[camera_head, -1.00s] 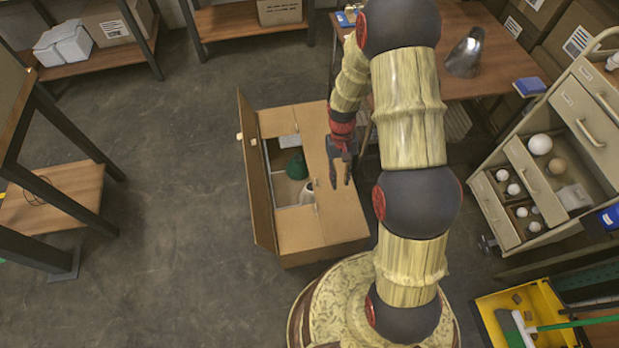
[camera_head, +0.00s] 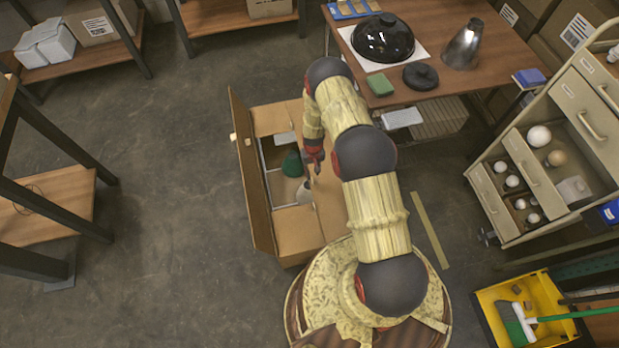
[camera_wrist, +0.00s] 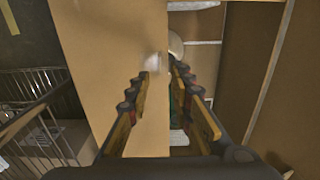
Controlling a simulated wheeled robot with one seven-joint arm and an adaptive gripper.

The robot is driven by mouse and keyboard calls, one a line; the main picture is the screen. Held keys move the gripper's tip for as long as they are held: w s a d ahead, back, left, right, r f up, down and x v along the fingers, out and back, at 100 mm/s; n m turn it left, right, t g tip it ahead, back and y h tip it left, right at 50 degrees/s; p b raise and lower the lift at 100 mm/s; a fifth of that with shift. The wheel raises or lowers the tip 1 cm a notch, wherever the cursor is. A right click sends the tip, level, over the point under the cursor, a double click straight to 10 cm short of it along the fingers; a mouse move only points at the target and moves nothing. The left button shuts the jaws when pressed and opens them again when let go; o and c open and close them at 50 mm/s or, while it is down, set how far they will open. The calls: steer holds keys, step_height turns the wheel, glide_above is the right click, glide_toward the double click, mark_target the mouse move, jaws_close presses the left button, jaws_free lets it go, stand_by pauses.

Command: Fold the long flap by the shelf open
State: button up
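An open-topped cardboard box (camera_head: 290,258) stands on the floor. Its left long flap (camera_head: 247,185), on the side towards the left shelf, stands up and leans outward; it also shows at the right of the wrist view (camera_wrist: 286,95). The right long flap (camera_head: 327,205) lies roughly level over part of the opening and fills the left-centre of the wrist view (camera_wrist: 105,50). My gripper (camera_head: 313,168) is over that flap's inner edge. In the wrist view its fingers (camera_wrist: 165,105) are apart, one over the flap and one over the opening. Contact cannot be told.
A green item (camera_head: 292,163) and a white item (camera_head: 305,190) are inside the box. A wooden table (camera_head: 440,60) with a black lid stands behind, a drawer cabinet (camera_head: 545,150) to the right. A shelf unit (camera_head: 50,205) stands left, with clear floor between it and the box.

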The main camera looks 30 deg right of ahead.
step_height(320, 180, down, 8)
steer(key=b, duration=0.2)
steer(key=shift+r+b, duration=0.15)
steer(key=shift+b, duration=0.25)
steer(key=c, duration=0.3)
jaws_close()
stand_by(0.4)
